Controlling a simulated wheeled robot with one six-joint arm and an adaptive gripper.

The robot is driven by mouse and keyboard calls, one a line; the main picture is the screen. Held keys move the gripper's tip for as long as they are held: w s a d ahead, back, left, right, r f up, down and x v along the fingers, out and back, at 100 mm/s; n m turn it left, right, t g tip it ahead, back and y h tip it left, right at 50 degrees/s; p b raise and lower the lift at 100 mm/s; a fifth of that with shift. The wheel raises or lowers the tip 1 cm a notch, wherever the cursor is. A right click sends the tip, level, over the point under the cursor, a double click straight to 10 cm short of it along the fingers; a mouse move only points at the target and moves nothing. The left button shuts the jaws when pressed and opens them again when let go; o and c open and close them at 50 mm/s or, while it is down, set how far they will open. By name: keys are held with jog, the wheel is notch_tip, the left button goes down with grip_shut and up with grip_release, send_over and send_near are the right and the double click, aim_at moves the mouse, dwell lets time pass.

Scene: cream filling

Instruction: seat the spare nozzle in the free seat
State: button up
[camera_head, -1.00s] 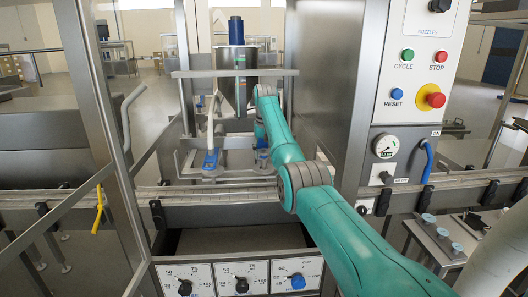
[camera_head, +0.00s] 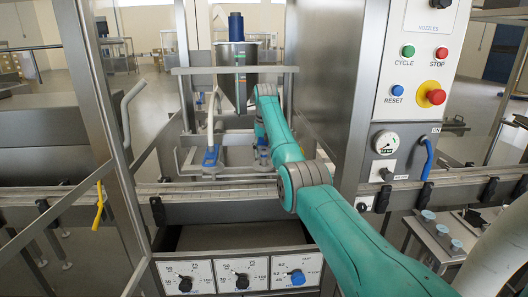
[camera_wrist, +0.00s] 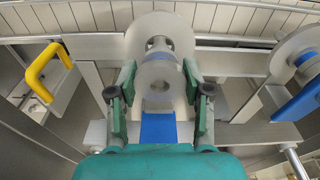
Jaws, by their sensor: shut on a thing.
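In the wrist view my gripper (camera_wrist: 158,92) is shut on the spare nozzle (camera_wrist: 160,76), a pale metal round piece between its two fingers. A round pale disc with a hole (camera_wrist: 151,27) lies just beyond the nozzle, in line with it. I cannot tell whether the two touch. A blue part (camera_wrist: 158,128) shows below the nozzle, between the fingers. In the head view my arm hides most of the gripper, under the hopper (camera_head: 232,85). A blue-fitted nozzle (camera_head: 211,157) stands left of it.
In the wrist view a neighbouring disc with a blue fitting (camera_wrist: 305,92) is close on the right, and a yellow handle (camera_wrist: 46,70) is at the left. The conveyor (camera_head: 205,193) runs below the hopper. A side stand (camera_head: 437,236) holds several blue-topped round pieces.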

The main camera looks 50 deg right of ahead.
jog(key=shift+f, duration=1.2)
jog(key=o, duration=1.4)
jog(key=o, duration=0.4)
jog(key=shift+r, duration=3.5)
